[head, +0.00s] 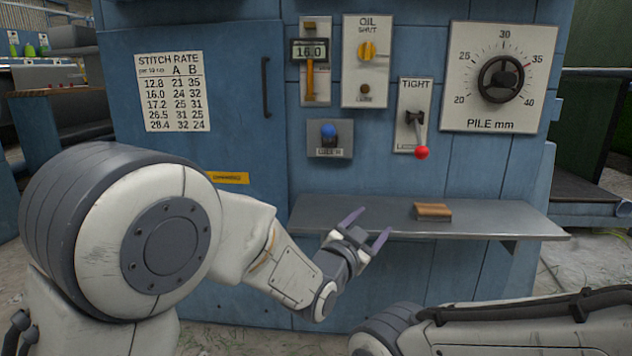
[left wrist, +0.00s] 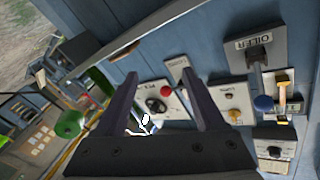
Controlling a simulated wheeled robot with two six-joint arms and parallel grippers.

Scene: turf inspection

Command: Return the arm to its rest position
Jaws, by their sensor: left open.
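My left gripper (head: 366,228) is open and empty, its two purple fingers pointing up and apart in front of the left half of the grey shelf (head: 490,225). My left arm (head: 255,240) comes in from the left and is bent at the elbow, reaching toward the machine. In the left wrist view the two fingers (left wrist: 160,78) stand apart with nothing between them but the distant panel. My right arm (head: 530,325) lies low at the bottom right; its gripper is out of view.
A small wooden-topped block (head: 432,211) lies on the shelf. A stitch-rate chart (head: 173,92) hangs left.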

